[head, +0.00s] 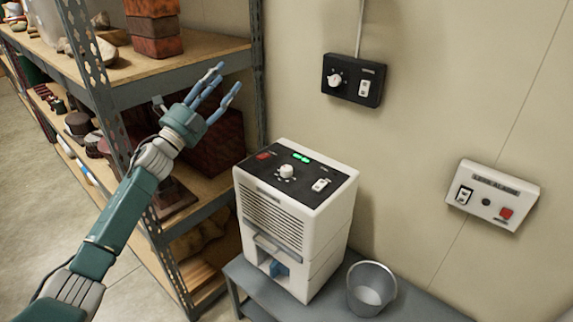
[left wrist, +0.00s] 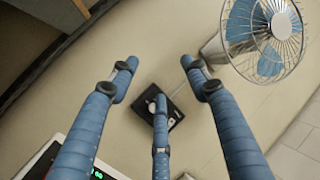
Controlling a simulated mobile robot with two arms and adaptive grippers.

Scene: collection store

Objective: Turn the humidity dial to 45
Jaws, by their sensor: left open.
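A white dehumidifier-like unit (head: 305,220) stands on a grey bench. Its dark top panel has a white round dial (head: 287,171), a red button, a lit green display and a white rocker switch. The dial's markings are too small to read. A black wall box (head: 353,80) above it has another white dial (head: 335,80) and a switch; it also shows in the left wrist view (left wrist: 174,115), partly behind a finger. My left gripper (head: 205,90) is open and empty, up and left of the unit, apart from both dials. My right gripper is not in view.
A metal shelf rack (head: 190,65) with stored objects stands close to my left arm. A metal bucket (head: 371,288) sits on the bench (head: 420,305) beside the unit. A white alarm box (head: 492,194) is on the wall. A fan (left wrist: 264,35) shows in the left wrist view.

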